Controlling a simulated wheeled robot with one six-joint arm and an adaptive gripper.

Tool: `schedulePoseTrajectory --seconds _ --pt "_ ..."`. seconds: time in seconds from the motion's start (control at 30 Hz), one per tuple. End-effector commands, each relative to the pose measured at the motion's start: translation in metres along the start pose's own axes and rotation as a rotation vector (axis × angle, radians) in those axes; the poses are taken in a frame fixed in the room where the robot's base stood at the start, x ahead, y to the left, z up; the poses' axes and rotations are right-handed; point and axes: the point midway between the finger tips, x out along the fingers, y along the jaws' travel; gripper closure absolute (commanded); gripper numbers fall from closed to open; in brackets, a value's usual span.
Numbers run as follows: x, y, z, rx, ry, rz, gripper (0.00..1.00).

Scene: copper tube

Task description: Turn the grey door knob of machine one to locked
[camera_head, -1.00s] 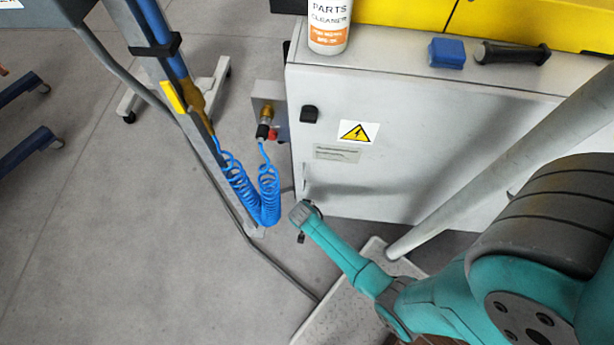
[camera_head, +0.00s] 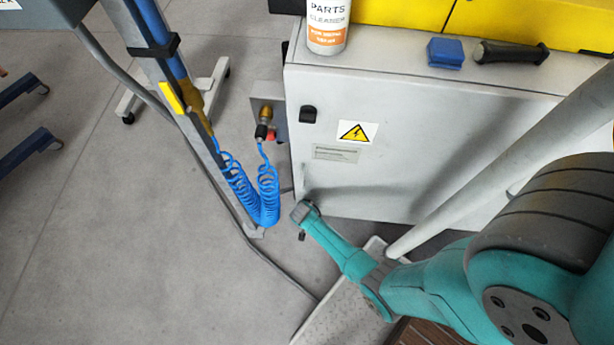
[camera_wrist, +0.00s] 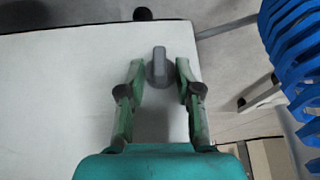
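The grey knob (camera_wrist: 159,68) shows in the wrist view on the white cabinet door (camera_wrist: 60,95). Its raised grip points along the picture's vertical. My gripper (camera_wrist: 160,72) is open, with one green finger on each side of the knob and a small gap showing on both sides. Whether the tips reach past the knob's face cannot be told. In the head view my gripper (camera_head: 302,213) is at the lower left corner of the cabinet door (camera_head: 400,160), and the grey knob is not discernible there.
A black latch (camera_head: 309,114) and a yellow warning label (camera_head: 357,132) are higher on the door. A coiled blue hose (camera_head: 267,195) hangs just left of my gripper. A spray can (camera_head: 328,25), a blue block (camera_head: 446,53) and a dark handle (camera_head: 512,53) are on the cabinet top.

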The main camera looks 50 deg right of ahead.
Motion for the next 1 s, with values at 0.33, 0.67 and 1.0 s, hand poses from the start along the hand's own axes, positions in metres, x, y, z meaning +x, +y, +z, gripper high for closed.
schedulePoseTrajectory --seconds 0.33,0.67,1.0 --pt "0.001 -0.006 0.000 -0.052 -0.002 0.108 1.00" --pt "0.003 -0.010 0.002 -0.135 -0.003 0.322 1.00" --pt "0.002 -0.009 0.002 -0.153 -0.002 0.367 1.00"
